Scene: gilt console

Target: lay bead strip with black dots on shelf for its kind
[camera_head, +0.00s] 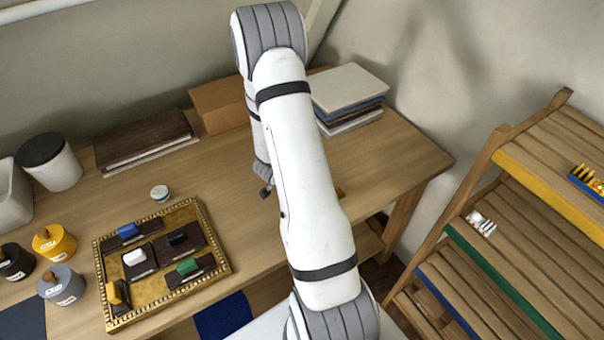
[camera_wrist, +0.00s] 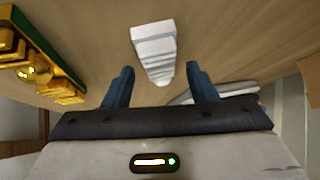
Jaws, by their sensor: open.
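In the wrist view my gripper (camera_wrist: 157,74) is open, with one blue finger on each side of a white ribbed piece (camera_wrist: 153,42) on the wooden table. I cannot tell whether the fingers touch it, and I make out no black dots on it. A strip with gold beads on a green base (camera_wrist: 55,62) lies to the left; its end shows beside my arm in the head view (camera_head: 340,192). The slatted shelf rack (camera_head: 497,158) stands at the right, with yellow, green and blue edges.
A blue-based piece with yellow parts (camera_head: 585,181) is on the rack's upper shelf; a small white piece (camera_head: 481,223) lies on a lower one. A gilt tray (camera_head: 222,252) holds several coloured blocks. Jars, books (camera_head: 350,88) and a box (camera_head: 218,103) stand on the table.

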